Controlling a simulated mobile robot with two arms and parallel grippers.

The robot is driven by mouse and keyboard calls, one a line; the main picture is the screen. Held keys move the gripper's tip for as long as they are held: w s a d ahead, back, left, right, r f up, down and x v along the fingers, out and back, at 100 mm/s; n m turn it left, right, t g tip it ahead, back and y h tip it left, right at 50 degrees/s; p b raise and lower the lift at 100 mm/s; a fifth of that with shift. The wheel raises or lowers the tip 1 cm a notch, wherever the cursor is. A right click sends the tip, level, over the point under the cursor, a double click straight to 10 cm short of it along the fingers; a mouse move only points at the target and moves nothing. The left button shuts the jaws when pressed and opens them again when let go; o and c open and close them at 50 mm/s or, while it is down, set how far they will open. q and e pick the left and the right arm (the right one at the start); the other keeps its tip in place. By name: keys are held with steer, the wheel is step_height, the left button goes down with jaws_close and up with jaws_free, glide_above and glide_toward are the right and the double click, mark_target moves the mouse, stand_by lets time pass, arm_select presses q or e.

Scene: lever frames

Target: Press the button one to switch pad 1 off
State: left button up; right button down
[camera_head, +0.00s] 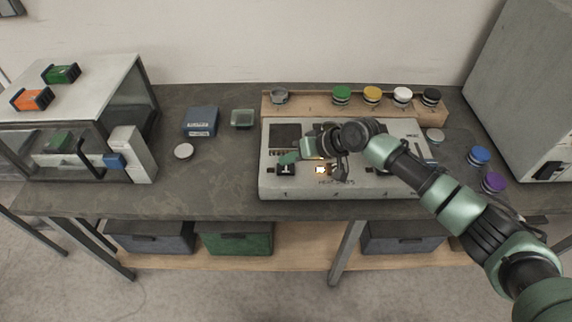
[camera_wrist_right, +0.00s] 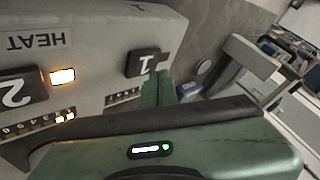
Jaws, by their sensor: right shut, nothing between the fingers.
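The grey heater unit (camera_head: 385,188) stands on the bench, with a dark pad (camera_head: 285,131) on its top left. In the right wrist view, button one (camera_wrist_right: 146,62) is a black block marked 1, and button two (camera_wrist_right: 20,90) is marked 2. An amber lamp (camera_wrist_right: 62,76) is lit beside button two; it also glows in the head view (camera_head: 320,170). My right gripper (camera_head: 287,158) is shut and empty, fingertips close by button one; its fingers also show in the wrist view (camera_wrist_right: 168,88). I cannot tell whether they touch the button. My left gripper is out of view.
A wooden rack (camera_head: 315,101) with several coloured knobs stands behind the unit. Blue (camera_head: 480,155) and purple (camera_head: 493,182) knobs lie at the right. A blue box (camera_head: 201,120) and a glass-sided case (camera_head: 100,100) are at the left. The bench's front left is clear.

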mark_target(289, 169)
step_height(289, 169, up, 6)
steer(key=p, duration=0.5)
steer(key=shift+f, duration=0.1)
stand_by(0.5)
